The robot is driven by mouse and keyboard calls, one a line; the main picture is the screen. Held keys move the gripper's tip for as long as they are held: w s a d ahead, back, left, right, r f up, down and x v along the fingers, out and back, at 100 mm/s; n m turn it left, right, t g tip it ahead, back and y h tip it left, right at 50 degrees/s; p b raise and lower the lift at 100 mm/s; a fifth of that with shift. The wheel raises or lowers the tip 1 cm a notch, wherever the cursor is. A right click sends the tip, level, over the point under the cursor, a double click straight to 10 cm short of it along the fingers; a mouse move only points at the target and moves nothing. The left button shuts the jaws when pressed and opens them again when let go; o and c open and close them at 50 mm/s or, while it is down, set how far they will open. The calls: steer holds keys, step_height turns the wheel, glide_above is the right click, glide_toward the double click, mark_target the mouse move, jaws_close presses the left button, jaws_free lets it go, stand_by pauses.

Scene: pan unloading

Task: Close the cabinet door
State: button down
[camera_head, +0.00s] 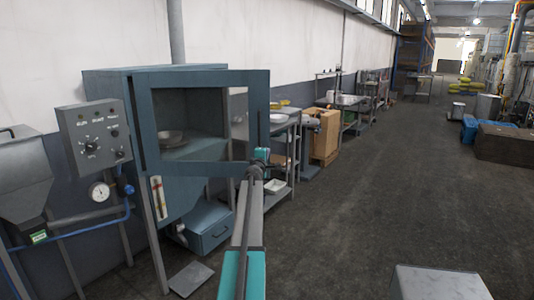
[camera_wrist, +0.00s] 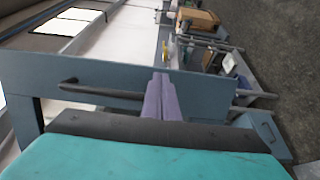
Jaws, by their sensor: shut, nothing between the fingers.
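The blue-grey cabinet (camera_head: 110,85) stands at the left in the head view. Its windowed door (camera_head: 259,105) is open, swung out toward me. A round metal pan (camera_head: 172,137) shows inside the cabinet through the door's window. My gripper (camera_head: 259,158) is at the door's lower right corner. In the wrist view, my gripper's fingers (camera_wrist: 160,80) are shut with nothing between them. They overlap the door frame (camera_wrist: 100,72), close to a dark bar handle (camera_wrist: 95,93) on it. I cannot tell whether they touch the door.
A control box (camera_head: 93,133) with dials and a grey hopper (camera_head: 20,175) are left of the cabinet. A blue drawer unit (camera_head: 212,228) sits low beneath the door. Tables and a wooden cabinet (camera_head: 325,135) line the wall beyond. The floor (camera_head: 390,200) to the right is mostly clear.

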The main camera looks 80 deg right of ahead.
steer(key=s+a+b, duration=0.1)
steer(key=a, duration=0.8)
steer(key=shift+s+a, duration=0.3)
steer(key=shift+s, duration=0.05)
stand_by(0.3)
